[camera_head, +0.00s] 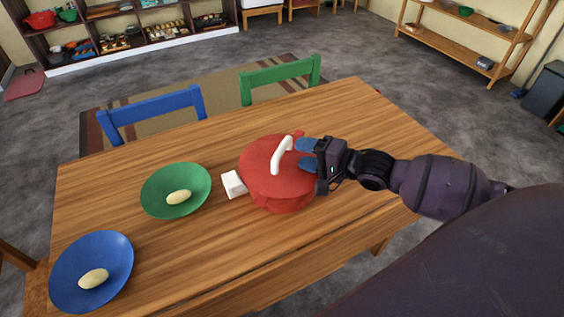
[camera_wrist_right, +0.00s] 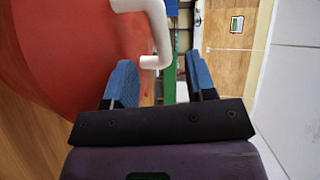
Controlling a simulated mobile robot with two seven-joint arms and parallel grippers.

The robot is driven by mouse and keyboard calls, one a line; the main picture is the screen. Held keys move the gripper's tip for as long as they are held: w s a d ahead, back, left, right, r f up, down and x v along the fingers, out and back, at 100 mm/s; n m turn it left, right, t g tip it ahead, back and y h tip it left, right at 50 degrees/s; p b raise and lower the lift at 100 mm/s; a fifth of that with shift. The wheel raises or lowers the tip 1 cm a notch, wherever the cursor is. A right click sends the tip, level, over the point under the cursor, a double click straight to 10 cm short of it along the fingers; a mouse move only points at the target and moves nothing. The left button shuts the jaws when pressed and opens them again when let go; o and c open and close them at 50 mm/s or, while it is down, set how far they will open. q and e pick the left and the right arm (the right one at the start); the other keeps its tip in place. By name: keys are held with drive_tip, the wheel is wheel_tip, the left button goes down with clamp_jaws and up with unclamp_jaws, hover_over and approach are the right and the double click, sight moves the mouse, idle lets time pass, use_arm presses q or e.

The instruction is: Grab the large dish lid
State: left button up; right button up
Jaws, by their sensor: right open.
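A red round dish with a red lid (camera_head: 262,163) stands on the wooden table, right of the middle. The lid has a white arched handle (camera_head: 281,156) on top. A white block-like side grip (camera_head: 234,184) sticks out at the dish's left. My right gripper (camera_head: 306,153) is open just right of the handle, with its blue fingers over the lid's right side. In the right wrist view, the lid (camera_wrist_right: 75,50) fills the left, and the handle's bent end (camera_wrist_right: 153,35) lies ahead of the gap between the fingers (camera_wrist_right: 160,85). My left gripper is not in view.
The wooden table (camera_head: 355,220) also holds a green plate (camera_head: 160,203) and a blue plate (camera_head: 112,262), each with a pale oval item on it. Blue and green chairs stand at the far edge. Shelves line the back. The table's right part is mostly clear.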

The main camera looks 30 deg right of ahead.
sight(286, 148)
drive_tip(key=shift+b+x, duration=0.35)
drive_tip(key=shift+x, duration=2)
drive_tip(key=shift+r, duration=0.15)
clamp_jaws()
